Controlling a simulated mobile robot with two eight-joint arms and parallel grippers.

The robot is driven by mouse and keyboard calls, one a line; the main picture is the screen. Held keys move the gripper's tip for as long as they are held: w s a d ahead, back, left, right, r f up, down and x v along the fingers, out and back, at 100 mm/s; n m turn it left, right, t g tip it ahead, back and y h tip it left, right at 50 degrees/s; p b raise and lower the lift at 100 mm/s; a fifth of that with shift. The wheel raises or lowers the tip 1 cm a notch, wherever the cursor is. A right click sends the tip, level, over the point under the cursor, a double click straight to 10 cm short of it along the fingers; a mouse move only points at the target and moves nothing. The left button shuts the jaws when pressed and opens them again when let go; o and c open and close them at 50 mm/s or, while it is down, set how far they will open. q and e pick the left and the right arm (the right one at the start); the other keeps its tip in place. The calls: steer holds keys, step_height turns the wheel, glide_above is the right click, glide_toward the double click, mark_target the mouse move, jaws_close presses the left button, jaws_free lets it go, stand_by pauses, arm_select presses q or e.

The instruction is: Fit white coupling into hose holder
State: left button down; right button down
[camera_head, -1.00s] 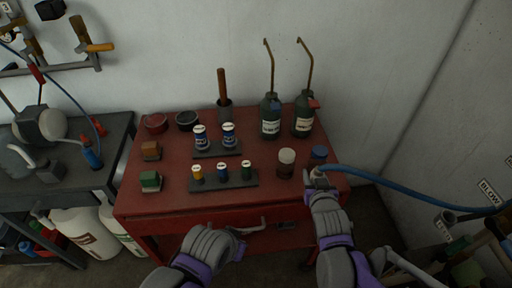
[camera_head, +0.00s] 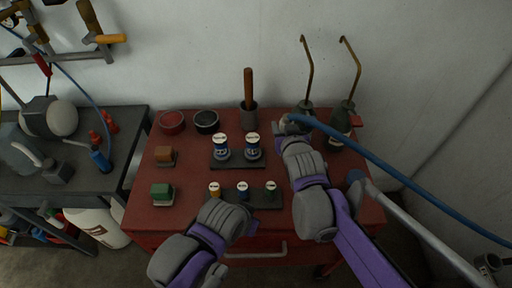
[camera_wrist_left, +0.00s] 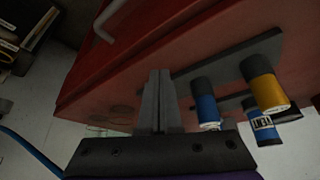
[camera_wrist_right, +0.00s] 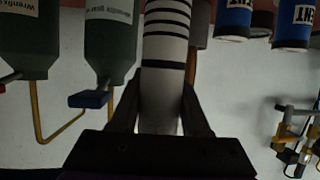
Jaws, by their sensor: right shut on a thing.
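The white coupling (camera_head: 285,123) is at the end of the blue hose (camera_head: 385,168), above the back of the red cart. In the right wrist view, a white cylinder with black bands (camera_wrist_right: 165,60), which looks like the coupling, stands between the fingers of my right gripper (camera_wrist_right: 160,115), shut on it. My left gripper (camera_wrist_left: 160,100) is shut and empty beside the cart front; its fingers are hidden in the head view. A grey cup-like fitting (camera_head: 488,263) at the lower right edge may be the hose holder; I cannot tell.
The red cart top (camera_head: 190,222) carries small labelled bottles (camera_head: 221,146), a wooden-handled tool in a cup (camera_head: 248,100), two dark green oil cans (camera_head: 342,122) with long spouts, and round tins (camera_head: 172,122). A grey bench (camera_head: 120,130) stands at the left. The wall closes off the back.

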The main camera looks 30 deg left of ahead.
steer(key=shift+s+d+f+b, duration=0.1)
steer(key=shift+f+b, duration=0.15)
steer(key=shift+f, duration=2.15)
steer(key=shift+s+d+f+b, duration=0.1)
steer(key=shift+f+b, duration=0.1)
steer(key=shift+f, duration=2.15)
steer(key=shift+f, duration=0.1)
steer(key=shift+f, duration=0.15)
steer(key=shift+c, duration=1.9)
jaws_free()
steer(key=shift+r, duration=0.2)
steer(key=shift+s+r, duration=0.15)
steer(key=v, duration=1.1)
steer(key=shift+s+d, duration=0.25)
steer(key=shift+d, duration=0.05)
